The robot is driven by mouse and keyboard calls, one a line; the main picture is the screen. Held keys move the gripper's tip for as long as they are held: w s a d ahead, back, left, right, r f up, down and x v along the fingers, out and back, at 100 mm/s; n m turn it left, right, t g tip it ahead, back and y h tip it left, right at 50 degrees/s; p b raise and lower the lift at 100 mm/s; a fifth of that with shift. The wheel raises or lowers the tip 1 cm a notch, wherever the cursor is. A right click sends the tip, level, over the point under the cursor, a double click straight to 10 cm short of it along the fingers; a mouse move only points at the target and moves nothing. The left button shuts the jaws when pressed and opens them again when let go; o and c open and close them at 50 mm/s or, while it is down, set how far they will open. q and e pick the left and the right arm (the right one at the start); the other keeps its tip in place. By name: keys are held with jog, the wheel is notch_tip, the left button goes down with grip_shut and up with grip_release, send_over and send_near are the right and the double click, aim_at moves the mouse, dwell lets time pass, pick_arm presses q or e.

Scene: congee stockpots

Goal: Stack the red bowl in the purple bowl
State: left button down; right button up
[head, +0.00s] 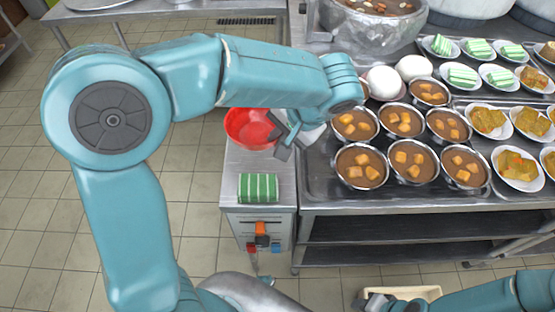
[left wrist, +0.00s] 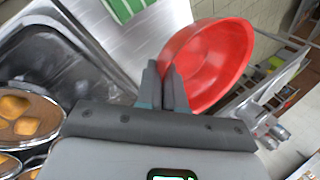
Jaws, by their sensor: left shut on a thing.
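The red bowl (head: 246,127) is at the left end of the metal counter, tilted in the left wrist view (left wrist: 212,62). My left gripper (head: 284,139) is shut on the bowl's near rim; its fingers also show in the left wrist view (left wrist: 165,82). I see no clearly purple bowl. A pale rounded thing (head: 311,133) shows just right of the left gripper, partly hidden by it; I cannot tell if it is a bowl. My right gripper (head: 378,301) is low at the bottom edge, partly cut off, and its jaws are unclear.
A green-striped block (head: 258,188) lies on the small side counter in front of the red bowl. To the right, a metal tray counter (head: 320,185) holds several bowls of brown stew with orange cubes (head: 361,166). A pale bin (head: 420,292) is below.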

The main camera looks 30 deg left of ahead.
pick_arm(q)
notch_tip(320, 180, down, 4)
jog(key=shift+f, duration=0.1)
jog(key=shift+f+b, duration=0.4)
jog(key=shift+f, duration=1.75)
jog(key=shift+f, duration=0.15)
jog(key=c, duration=1.3)
grip_release()
jog(key=shift+o, duration=0.2)
